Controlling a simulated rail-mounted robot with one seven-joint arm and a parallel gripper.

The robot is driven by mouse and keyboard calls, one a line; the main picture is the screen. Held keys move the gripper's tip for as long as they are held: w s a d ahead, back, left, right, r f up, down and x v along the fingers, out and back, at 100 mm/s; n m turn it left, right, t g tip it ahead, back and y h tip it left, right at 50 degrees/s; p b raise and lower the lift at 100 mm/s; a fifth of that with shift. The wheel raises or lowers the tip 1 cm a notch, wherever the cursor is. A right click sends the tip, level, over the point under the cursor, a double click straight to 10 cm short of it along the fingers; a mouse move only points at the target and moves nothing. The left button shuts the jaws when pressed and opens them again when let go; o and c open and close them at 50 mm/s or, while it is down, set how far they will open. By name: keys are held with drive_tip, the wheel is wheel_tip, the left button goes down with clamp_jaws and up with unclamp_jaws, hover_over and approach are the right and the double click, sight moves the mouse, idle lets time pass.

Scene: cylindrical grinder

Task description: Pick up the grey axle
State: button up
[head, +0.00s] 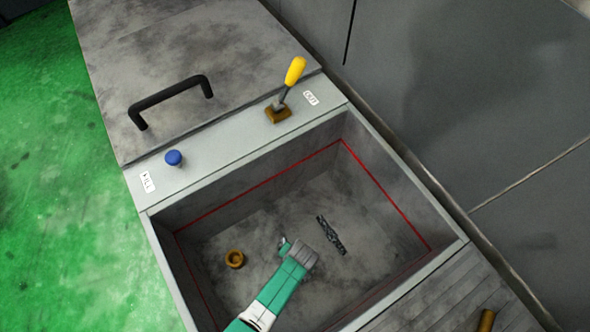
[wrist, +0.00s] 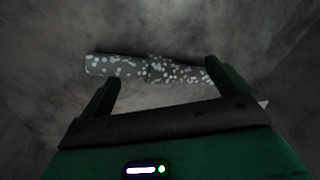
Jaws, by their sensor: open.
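The grey axle (head: 331,235) is a dark, stepped rod lying on the floor of the open bin in the head view. In the wrist view the axle (wrist: 150,69) shows pale speckles and lies crosswise past my fingertips. Its left end reaches beyond the left finger; its right end is near the right fingertip, which may cover part of it. My gripper (head: 295,245) is inside the bin, just left of the axle in the head view. In the wrist view my gripper (wrist: 160,76) is open, with nothing held between its fingers. The exact height above the axle is unclear.
A brown ring (head: 235,258) lies left of my gripper on the bin floor. The bin's walls (head: 400,190), marked with a red line, surround it. A yellow-knobbed lever (head: 294,72), a blue button (head: 173,157) and a black handle (head: 170,97) stand beyond the rim.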

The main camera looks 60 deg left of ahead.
clamp_jaws()
idle(0.5)
